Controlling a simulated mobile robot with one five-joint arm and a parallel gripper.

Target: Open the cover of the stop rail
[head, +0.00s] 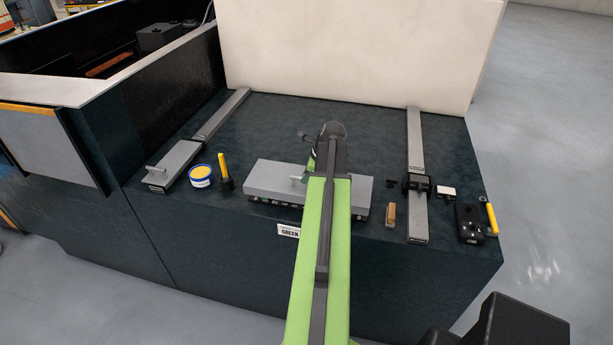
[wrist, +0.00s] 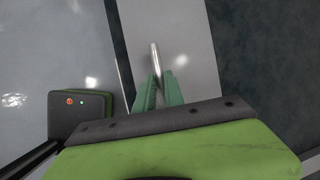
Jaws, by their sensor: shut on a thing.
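The long grey cover (head: 262,177) lies across the front of the dark bench, with a dark strip with several small items under its front edge. A thin metal handle stands on its top. In the wrist view the handle (wrist: 155,58) rises from the grey cover (wrist: 186,45) between my two green fingers. My gripper (wrist: 160,80) is shut on the handle. In the head view my arm hides the middle of the cover, and my gripper (head: 304,176) shows only partly beside the arm. The cover looks flat and closed.
Left on the bench are a grey rail (head: 220,115) with a handled block, a blue-yellow tin (head: 201,176) and a yellow-handled tool (head: 223,167). Right are another rail (head: 415,135), a wooden block (head: 391,215) and a black socket box (head: 469,222). A white panel (head: 360,45) stands behind.

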